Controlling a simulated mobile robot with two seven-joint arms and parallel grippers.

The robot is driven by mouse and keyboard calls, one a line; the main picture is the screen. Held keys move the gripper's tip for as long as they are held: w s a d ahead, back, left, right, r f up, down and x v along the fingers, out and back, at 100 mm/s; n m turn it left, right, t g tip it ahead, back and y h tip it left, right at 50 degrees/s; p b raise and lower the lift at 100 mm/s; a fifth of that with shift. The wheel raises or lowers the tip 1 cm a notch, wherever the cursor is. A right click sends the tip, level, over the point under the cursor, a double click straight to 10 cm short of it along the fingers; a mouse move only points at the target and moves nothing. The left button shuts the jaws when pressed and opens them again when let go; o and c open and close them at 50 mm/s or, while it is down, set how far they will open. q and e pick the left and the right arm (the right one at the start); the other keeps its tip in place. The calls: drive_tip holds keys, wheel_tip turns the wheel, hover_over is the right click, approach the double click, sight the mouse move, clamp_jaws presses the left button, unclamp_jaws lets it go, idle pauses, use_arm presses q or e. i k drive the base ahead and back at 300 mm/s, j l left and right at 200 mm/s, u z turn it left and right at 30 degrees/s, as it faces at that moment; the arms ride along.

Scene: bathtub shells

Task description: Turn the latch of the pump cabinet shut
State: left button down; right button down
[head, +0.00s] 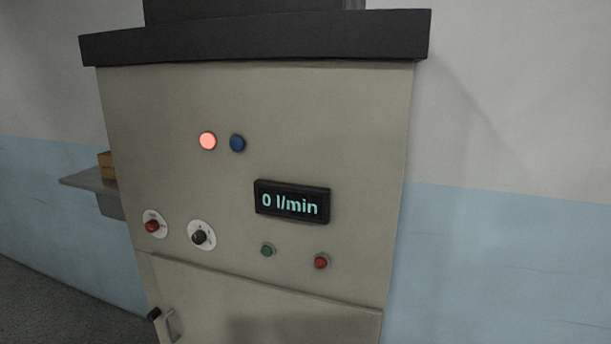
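The pump cabinet (255,100) stands in front of me in the head view, beige with a dark top. Its lower door (255,305) shows only in its upper part and is cut off by the bottom edge. At the door's upper left are a small dark latch knob (154,314) and a metal handle (172,325). Whether the latch is turned shut cannot be told. The door looks flush or nearly flush with the panel. Neither of my grippers is in view.
The panel holds a lit red lamp (208,141), a blue lamp (237,143), a display (292,203) reading 0 l/min, a red knob (153,226), a black knob (199,237), a green button (267,250) and a red button (321,262). A shelf (85,181) with a box (106,165) is at left.

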sight(155, 311)
drive_tip(key=k+l+u, duration=0.35)
drive_tip(key=k+l, duration=0.25)
drive_tip(key=k, duration=0.15)
drive_tip(key=i+j, duration=0.25)
drive_tip(key=j, duration=0.3)
drive_tip(key=i+j+z, duration=0.1)
drive_tip(key=i+j, duration=0.2)
drive_tip(key=j, duration=0.25)
drive_tip(key=i+j, duration=0.2)
drive_tip(key=j, duration=0.35)
drive_tip(key=i+j+z, duration=0.15)
drive_tip(key=j, duration=0.45)
drive_tip(key=i+j, duration=0.35)
drive_tip(key=j, duration=0.25)
drive_tip(key=i+j+z, duration=0.1)
drive_tip(key=j, duration=0.45)
drive_tip(key=i+j, duration=0.3)
drive_tip(key=j, duration=0.35)
drive_tip(key=i+j+z, duration=0.1)
drive_tip(key=j, duration=0.5)
drive_tip(key=i, duration=0.1)
